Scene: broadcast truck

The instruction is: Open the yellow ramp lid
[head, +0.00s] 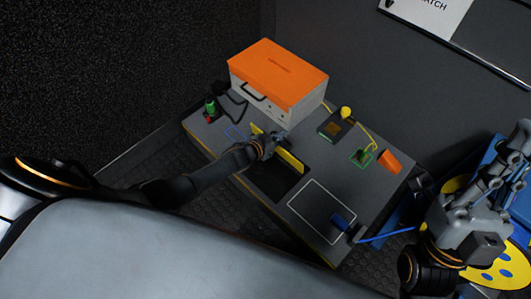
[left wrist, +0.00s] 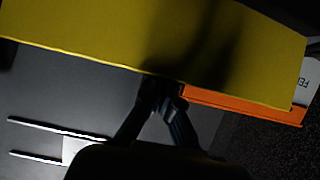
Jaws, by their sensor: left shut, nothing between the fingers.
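The yellow ramp lid (head: 291,161) shows in the head view as a narrow yellow strip, raised along the back of a dark rectangular area (head: 275,184) in the bench top. In the left wrist view the lid (left wrist: 150,45) is a broad yellow panel across the top. My left gripper (head: 268,144) is shut and empty at the lid, covering its middle in the head view. Its fingertips (left wrist: 163,90) lie at the panel's lower edge in the wrist view; contact is unclear. My right gripper (head: 515,150) is at the far right, away from the lid; its finger opening is unclear.
A white case with an orange top (head: 278,72) stands behind the lid. A green-and-red item (head: 210,107), a yellow knob (head: 346,113), an orange block (head: 390,161) and a blue plug (head: 341,220) are also on the bench. The white-outlined area (head: 320,208) is mostly clear.

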